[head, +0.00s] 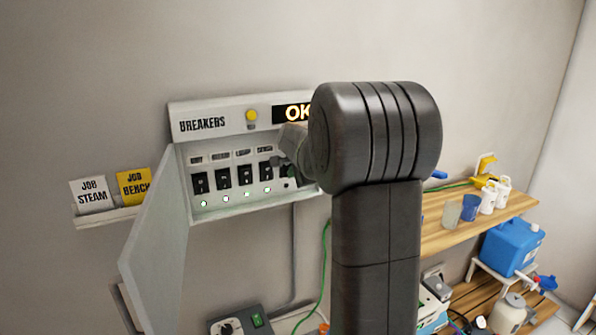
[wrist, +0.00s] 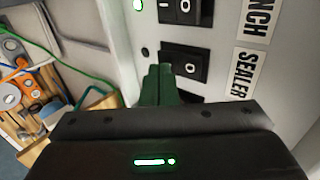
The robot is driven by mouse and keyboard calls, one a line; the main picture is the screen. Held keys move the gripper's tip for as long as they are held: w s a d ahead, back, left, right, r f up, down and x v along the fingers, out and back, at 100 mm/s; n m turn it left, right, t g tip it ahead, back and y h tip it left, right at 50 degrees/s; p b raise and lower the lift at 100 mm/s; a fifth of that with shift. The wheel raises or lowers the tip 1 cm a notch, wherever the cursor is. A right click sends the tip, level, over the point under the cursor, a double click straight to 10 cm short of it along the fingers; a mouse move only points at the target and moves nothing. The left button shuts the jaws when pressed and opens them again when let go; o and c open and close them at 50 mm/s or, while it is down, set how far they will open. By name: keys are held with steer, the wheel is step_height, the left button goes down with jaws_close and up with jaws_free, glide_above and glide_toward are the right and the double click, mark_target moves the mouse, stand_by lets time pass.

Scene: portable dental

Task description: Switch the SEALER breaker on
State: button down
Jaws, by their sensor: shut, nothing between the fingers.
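The SEALER label (wrist: 242,73) is in the wrist view, beside a black rocker switch (wrist: 186,60), the SEALER breaker. An "O" mark shows on the rocker; its lower part is hidden by my gripper. The small lamp beside this switch (wrist: 144,52) looks dark. My gripper (wrist: 165,72) is shut and empty, its green fingertips right at the rocker's lower left; I cannot tell whether they touch. In the head view the breaker box (head: 232,205) is open on the wall, and my arm covers its right end. My gripper (head: 284,168) shows only partly there.
The box's door (head: 152,250) hangs open to the left. Another rocker (wrist: 180,10) is beside the SEALER one, with a lit lamp (wrist: 137,4). Above the switches are a yellow lamp (head: 251,115) and an OK display (head: 293,113). A wooden shelf (head: 450,235) stands at right.

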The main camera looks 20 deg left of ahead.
steer(key=shift+w+a, duration=0.2)
steer(key=shift+f, duration=0.15)
steer(key=shift+w+a+y+b, duration=0.15)
steer(key=shift+y+b, duration=0.15)
steer(key=shift+b, duration=0.8)
